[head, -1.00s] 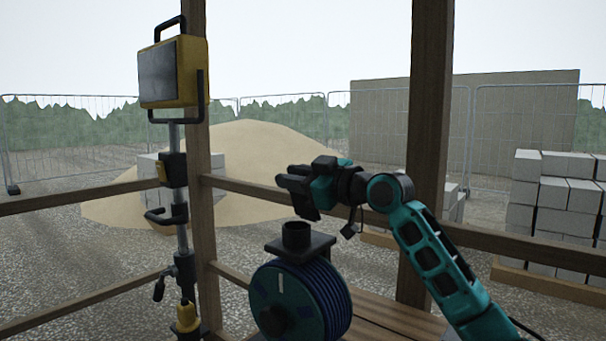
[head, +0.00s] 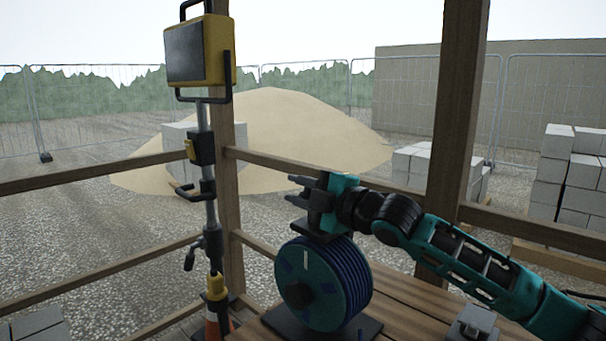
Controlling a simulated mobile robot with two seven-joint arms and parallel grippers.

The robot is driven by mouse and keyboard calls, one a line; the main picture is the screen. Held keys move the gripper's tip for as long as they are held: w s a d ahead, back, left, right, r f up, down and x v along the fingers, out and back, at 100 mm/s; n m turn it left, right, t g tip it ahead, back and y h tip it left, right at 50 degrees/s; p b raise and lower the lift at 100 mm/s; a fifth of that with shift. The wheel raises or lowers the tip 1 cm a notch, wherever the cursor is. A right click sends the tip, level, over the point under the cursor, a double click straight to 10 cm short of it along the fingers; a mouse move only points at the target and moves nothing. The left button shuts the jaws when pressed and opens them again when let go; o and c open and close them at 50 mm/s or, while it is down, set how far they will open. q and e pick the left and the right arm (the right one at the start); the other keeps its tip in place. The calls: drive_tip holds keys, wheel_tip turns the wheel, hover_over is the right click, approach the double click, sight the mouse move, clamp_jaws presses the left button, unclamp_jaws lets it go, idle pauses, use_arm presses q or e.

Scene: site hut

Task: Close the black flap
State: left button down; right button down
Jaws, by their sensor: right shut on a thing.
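My right gripper (head: 307,191) is at the top of a cable reel, its fingers pointing left. It is shut on the short black post that rises from the reel's black top plate (head: 322,236); the gripper largely hides this post. The reel (head: 312,284) has a dark teal face and blue cable, and stands upright on a black base on the wooden bench. I cannot make out a black flap for certain. My left gripper is not in view.
A yellow work light (head: 215,52) on a stand is left of the reel, by a wooden post. A small grey box (head: 472,327) is on the bench (head: 400,300) at the lower right. An orange-and-white cone (head: 212,325) is beside the bench. Wooden rails run behind.

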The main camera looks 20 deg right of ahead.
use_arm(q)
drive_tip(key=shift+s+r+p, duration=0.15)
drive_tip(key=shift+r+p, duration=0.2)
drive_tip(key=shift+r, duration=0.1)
use_arm(e)
drive_tip(key=shift+s+a+f+n, duration=0.1)
drive_tip(key=shift+a+f+n, duration=0.1)
drive_tip(key=shift+f+n, duration=0.6)
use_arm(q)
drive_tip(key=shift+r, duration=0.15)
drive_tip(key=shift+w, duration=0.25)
use_arm(e)
drive_tip(key=c, duration=1.1)
unclamp_jaws()
use_arm(q)
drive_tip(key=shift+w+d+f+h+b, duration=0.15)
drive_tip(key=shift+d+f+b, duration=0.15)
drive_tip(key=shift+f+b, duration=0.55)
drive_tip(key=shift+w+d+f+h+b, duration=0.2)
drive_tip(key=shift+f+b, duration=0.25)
drive_tip(key=shift+b, duration=0.8)
use_arm(e)
drive_tip(key=shift+v, duration=6.45)
